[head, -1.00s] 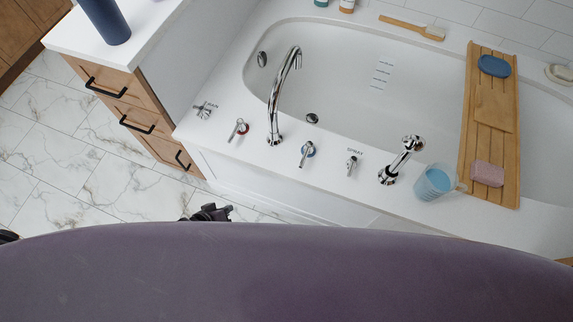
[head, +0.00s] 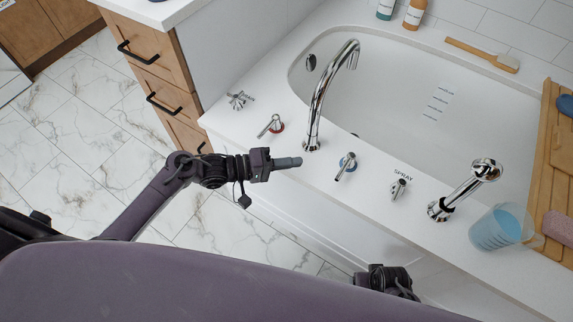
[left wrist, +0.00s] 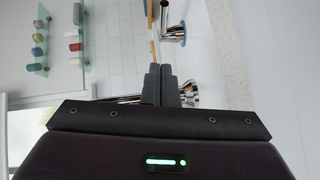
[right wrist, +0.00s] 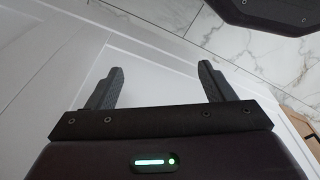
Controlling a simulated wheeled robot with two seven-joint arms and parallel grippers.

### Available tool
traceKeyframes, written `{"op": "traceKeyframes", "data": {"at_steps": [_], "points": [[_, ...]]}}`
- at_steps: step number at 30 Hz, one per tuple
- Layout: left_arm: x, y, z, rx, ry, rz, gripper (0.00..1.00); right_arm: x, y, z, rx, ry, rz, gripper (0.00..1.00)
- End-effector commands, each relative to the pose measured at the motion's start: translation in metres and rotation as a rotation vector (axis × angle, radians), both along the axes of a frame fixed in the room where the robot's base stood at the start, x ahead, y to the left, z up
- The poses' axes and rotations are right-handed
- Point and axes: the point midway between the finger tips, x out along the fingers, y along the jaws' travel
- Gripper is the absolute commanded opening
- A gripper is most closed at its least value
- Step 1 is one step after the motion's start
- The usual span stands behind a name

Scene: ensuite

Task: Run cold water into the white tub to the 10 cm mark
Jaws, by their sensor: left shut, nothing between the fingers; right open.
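The white tub (head: 400,75) shows no water in it; printed level marks (head: 437,103) are on its far inner wall, too small to read. The tall chrome spout (head: 318,98) arches over the tub with no stream visible. The blue-ringed cold lever (head: 346,165) stands on the deck right of the spout; the red-ringed lever (head: 270,126) stands left of it. My left gripper (head: 299,161) is shut and empty, left of the cold lever and apart from it. My right gripper (right wrist: 161,72) is open and empty beside the white tub panel; the head view hides its fingers.
A drain knob (head: 240,100), a spray knob (head: 399,187) and a chrome hand shower (head: 465,190) stand on the deck. A cup of blue liquid (head: 500,228) is beside the wooden bath tray (head: 548,150). A wooden drawer cabinet (head: 155,70) stands left. Marble floor is clear.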

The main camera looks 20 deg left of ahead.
Motion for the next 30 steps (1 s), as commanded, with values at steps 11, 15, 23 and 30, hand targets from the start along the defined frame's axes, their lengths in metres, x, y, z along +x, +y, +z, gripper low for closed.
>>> {"op": "traceKeyframes", "data": {"at_steps": [11,15,23,30], "points": [[0.020,-0.069,-0.012,0.000,0.001,-0.001,0.00,0.006,0.006,0.024,0.003,0.010,0.012,0.76],[0.015,-0.082,-0.015,0.000,0.001,0.000,0.00,0.006,0.007,0.026,0.004,0.010,0.013,0.76],[0.013,-0.088,-0.017,0.003,-0.001,0.002,0.00,0.007,0.007,0.027,0.004,0.010,0.013,0.76],[0.013,-0.088,-0.017,0.003,0.000,0.002,0.00,0.007,0.007,0.028,0.005,0.008,0.013,0.76]]}}
